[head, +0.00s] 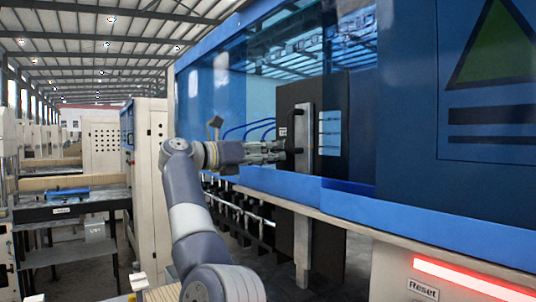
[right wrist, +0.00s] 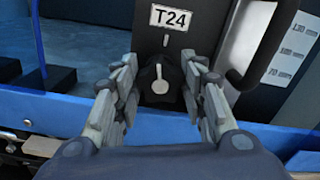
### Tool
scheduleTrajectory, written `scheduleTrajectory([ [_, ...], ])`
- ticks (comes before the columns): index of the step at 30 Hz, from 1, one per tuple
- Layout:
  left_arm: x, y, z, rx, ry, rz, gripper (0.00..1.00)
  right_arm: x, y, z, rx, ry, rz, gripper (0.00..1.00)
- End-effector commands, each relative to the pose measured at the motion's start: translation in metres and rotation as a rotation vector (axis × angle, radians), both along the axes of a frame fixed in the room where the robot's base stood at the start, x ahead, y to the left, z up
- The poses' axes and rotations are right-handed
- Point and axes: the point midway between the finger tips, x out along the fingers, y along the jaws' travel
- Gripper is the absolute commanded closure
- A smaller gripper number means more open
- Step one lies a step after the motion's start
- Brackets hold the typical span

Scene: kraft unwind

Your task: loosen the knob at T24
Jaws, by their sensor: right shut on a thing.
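The knob (right wrist: 160,84) is a black round knob with a light pointer mark, on a dark panel below a white label (right wrist: 170,18) that reads T24. In the right wrist view my right gripper (right wrist: 163,95) has one finger on each side of the knob and is shut on it. In the head view my right gripper (head: 283,152) reaches to the dark panel (head: 330,130) from the left and hides the knob. My left gripper is not in view.
A black handle (right wrist: 262,45) stands out to the right of the knob, near a scale marked in mm. The blue machine frame (head: 310,187) runs below. A grey table (head: 75,203) with a blue object is at the far left.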

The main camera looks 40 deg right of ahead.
Motion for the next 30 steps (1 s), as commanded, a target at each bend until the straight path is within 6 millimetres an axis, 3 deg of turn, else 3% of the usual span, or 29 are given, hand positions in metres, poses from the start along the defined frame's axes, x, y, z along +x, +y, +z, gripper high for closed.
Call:
scheduleTrajectory([
  [6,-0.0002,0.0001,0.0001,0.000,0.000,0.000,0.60,0.0011,-0.0001,0.0005,0.011,0.115,0.001,0.85],
  [14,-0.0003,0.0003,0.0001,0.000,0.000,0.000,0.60,0.0010,-0.0002,0.0010,0.011,0.119,0.002,0.85],
  [15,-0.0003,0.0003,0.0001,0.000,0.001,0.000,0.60,0.0009,-0.0002,0.0010,0.011,0.118,0.002,0.55],
  [17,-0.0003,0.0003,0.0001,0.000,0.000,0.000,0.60,0.0009,-0.0002,0.0010,0.011,0.117,0.001,0.41],
  [30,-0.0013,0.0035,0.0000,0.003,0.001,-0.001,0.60,0.0019,0.0055,0.0003,0.012,0.117,0.002,0.39],
])
